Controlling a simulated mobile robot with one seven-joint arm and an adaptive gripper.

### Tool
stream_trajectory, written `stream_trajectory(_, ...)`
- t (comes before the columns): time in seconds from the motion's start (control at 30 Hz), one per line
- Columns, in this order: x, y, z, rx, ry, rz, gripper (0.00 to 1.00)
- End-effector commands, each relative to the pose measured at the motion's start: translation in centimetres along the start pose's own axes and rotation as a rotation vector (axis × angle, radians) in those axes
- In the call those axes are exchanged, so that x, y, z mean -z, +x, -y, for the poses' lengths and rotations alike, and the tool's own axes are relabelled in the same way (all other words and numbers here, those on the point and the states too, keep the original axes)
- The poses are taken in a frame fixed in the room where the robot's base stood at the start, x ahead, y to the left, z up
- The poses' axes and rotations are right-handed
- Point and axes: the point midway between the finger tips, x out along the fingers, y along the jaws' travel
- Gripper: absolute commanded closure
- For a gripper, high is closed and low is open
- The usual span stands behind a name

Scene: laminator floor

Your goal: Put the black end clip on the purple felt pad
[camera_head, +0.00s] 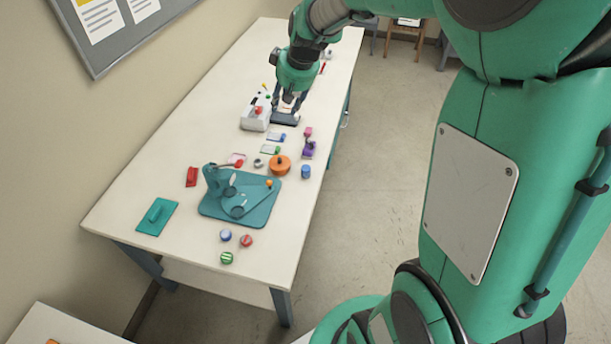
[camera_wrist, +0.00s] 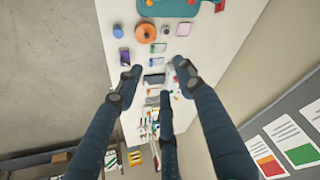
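The purple felt pad (camera_head: 308,150) appears to be the small purple piece near the table's right edge; in the wrist view a purple rectangle (camera_wrist: 125,57) lies up and left of the fingers. My gripper (camera_head: 286,105) points down over the table, beyond the purple piece, above a dark flat tray (camera_head: 285,119). In the wrist view my gripper (camera_wrist: 158,90) has its fingers spread, with nothing visible held between them. I cannot clearly pick out the black end clip; small items under the fingers are too small to tell.
A white machine (camera_head: 255,116) stands left of the tray. Nearer are an orange round container (camera_head: 280,165), a blue cylinder (camera_head: 305,171) and a teal press on a base (camera_head: 240,198). Green and blue-edged cards lie between.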

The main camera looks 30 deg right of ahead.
Motion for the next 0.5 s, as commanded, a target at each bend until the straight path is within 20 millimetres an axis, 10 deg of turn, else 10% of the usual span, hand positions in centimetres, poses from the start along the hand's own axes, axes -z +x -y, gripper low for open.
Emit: stream_trajectory(0.5, -9.9, -13.2, 9.6, -0.011, -0.005, -0.024, 0.62)
